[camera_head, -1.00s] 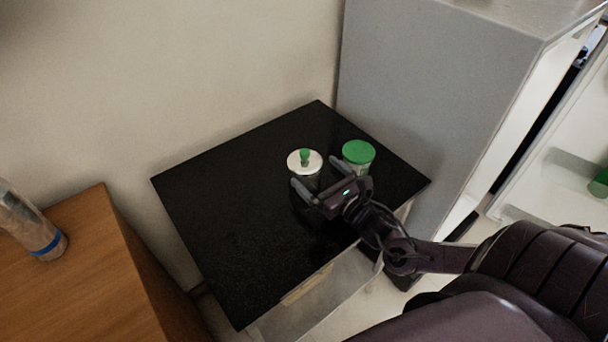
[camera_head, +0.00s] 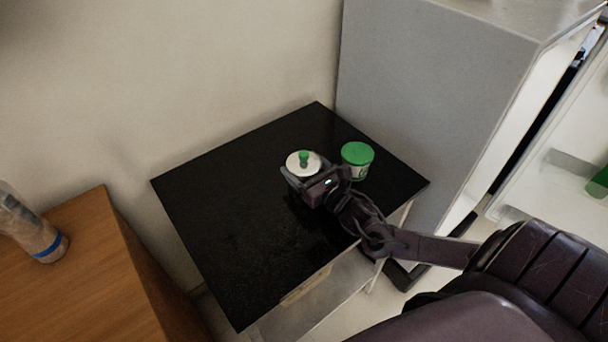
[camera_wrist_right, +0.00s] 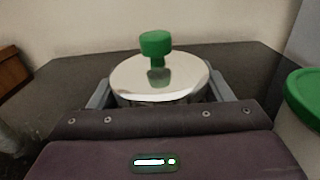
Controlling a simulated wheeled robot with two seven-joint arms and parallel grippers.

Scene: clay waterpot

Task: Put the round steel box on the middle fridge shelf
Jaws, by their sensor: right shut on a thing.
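The round steel box (camera_head: 295,160) has a shiny lid with a green knob and stands upright on the black tabletop (camera_head: 220,220). In the right wrist view the box (camera_wrist_right: 190,84) sits between my right gripper's fingers, one at each side. My right gripper (camera_head: 302,172) is shut on the box. Its lower part is hidden behind the gripper. The grey fridge (camera_head: 430,85) stands at the right, with its open door (camera_head: 560,165) at the far right. The middle shelf is not visible. My left gripper is not in view.
A green-lidded container (camera_head: 357,160) stands just right of the steel box and also shows in the right wrist view (camera_wrist_right: 304,100). A wooden table (camera_head: 85,285) at the left holds a bottle (camera_head: 30,230). The black tabletop's left half is clear.

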